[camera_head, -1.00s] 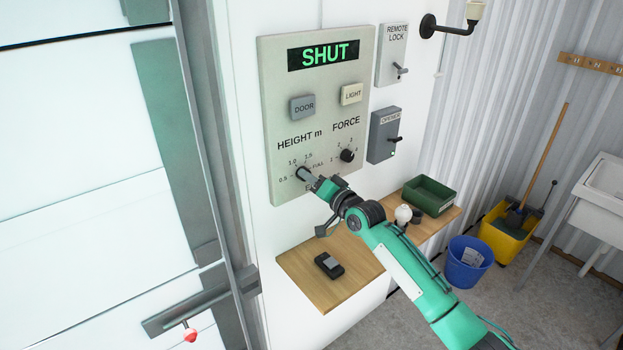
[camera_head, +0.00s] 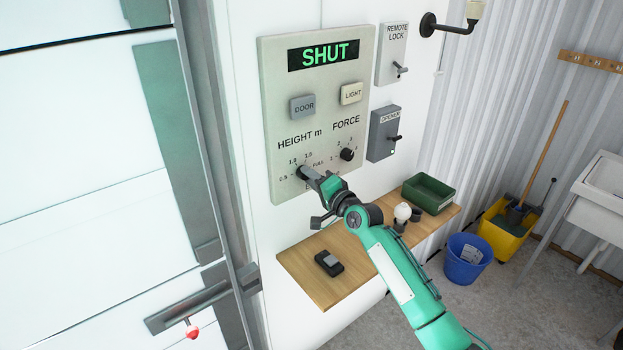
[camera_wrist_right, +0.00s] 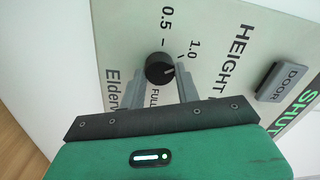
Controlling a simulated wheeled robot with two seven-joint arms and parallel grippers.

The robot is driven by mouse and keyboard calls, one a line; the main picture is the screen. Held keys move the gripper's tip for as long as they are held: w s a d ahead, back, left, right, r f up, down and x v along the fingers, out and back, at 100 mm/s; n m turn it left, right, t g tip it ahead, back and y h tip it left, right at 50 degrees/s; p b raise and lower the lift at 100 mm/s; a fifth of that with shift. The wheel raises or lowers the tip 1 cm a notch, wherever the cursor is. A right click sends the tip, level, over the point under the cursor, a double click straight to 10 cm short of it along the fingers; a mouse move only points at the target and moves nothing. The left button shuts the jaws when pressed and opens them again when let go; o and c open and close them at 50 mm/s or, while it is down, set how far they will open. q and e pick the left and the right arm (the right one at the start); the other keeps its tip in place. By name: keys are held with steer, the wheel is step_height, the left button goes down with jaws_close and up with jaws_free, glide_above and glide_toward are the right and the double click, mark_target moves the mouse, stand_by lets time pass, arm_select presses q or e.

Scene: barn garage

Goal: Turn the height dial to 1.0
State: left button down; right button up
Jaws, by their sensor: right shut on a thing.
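The height dial (camera_head: 302,172) is a round black knob low on the left of the grey control panel, under the label HEIGHT m. My right gripper (camera_head: 308,176) is at the dial, its fingers hiding part of the scale. In the right wrist view the two grey fingers (camera_wrist_right: 160,76) are shut on the sides of the dial (camera_wrist_right: 158,66). The pale pointer mark on the knob points right in that view, near the 1.0 side; I cannot tell the exact setting. The panel display (camera_head: 323,54) reads SHUT. My left gripper is not in view.
The force dial (camera_head: 347,154) is close to the right of the gripper, with the door button (camera_head: 303,106) and light button (camera_head: 351,94) above. A wooden shelf (camera_head: 310,287) below bears a dark handheld device (camera_head: 329,263) and a green bin (camera_head: 429,193).

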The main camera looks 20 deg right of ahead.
steer(key=o, duration=1)
steer(key=shift+c, duration=0.2)
steer(key=shift+s, duration=0.1)
steer(key=b+v, duration=0.4)
steer(key=v, duration=0.9)
steer(key=shift+s, duration=0.35)
steer(key=shift+d, duration=0.1)
